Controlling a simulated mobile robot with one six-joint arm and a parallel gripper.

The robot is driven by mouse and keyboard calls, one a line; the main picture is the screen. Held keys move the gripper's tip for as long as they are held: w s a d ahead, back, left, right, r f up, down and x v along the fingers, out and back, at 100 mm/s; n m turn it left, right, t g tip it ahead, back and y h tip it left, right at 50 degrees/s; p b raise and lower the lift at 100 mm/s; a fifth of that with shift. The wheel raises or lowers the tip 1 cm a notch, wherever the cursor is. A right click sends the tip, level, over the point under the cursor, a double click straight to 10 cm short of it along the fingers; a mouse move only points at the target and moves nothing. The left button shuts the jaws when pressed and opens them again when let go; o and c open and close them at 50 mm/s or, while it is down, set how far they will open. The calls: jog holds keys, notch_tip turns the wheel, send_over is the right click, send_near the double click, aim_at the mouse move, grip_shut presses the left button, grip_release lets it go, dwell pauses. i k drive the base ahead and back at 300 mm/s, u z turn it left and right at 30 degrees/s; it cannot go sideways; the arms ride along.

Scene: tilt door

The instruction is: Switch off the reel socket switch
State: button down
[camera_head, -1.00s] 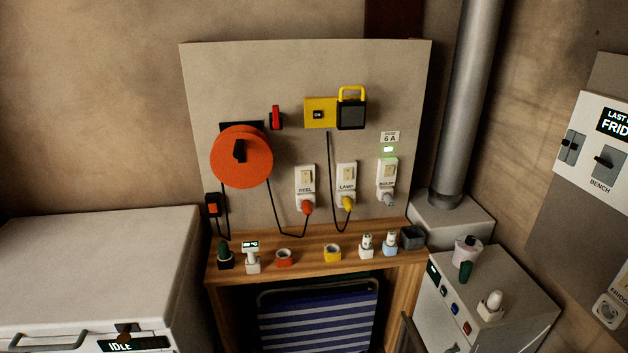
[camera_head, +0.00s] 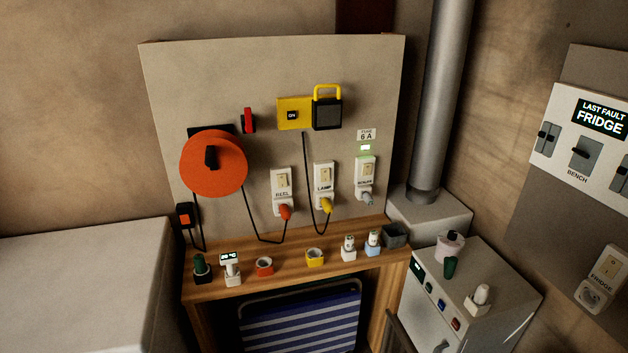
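The reel socket (camera_head: 284,190) is a white wall socket labelled REEL, low on the beige board. Its rocker switch (camera_head: 282,178) is at the top of the socket; its position is too small to tell. An orange plug (camera_head: 285,212) sits in the socket, with a black cable running to the orange cable reel (camera_head: 213,164). The lamp socket (camera_head: 324,183) with a yellow plug stands just to its right, and a third socket (camera_head: 366,175) with a grey plug is further right. My gripper is not in view.
A wooden shelf (camera_head: 340,262) under the board holds several small items. A white chest (camera_head: 80,270) stands at left, a grey cabinet (camera_head: 500,312) and metal pipe (camera_head: 440,100) at right. A switch panel (camera_head: 552,165) labelled FRIDGE and BENCH is on the right wall.

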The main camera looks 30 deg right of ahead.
aim_at(281, 178)
jog(key=z, duration=0.3)
jog(key=k, duration=1)
jog(key=u, duration=1.1)
jog(key=i, duration=1.05)
jog(key=z, duration=0.05)
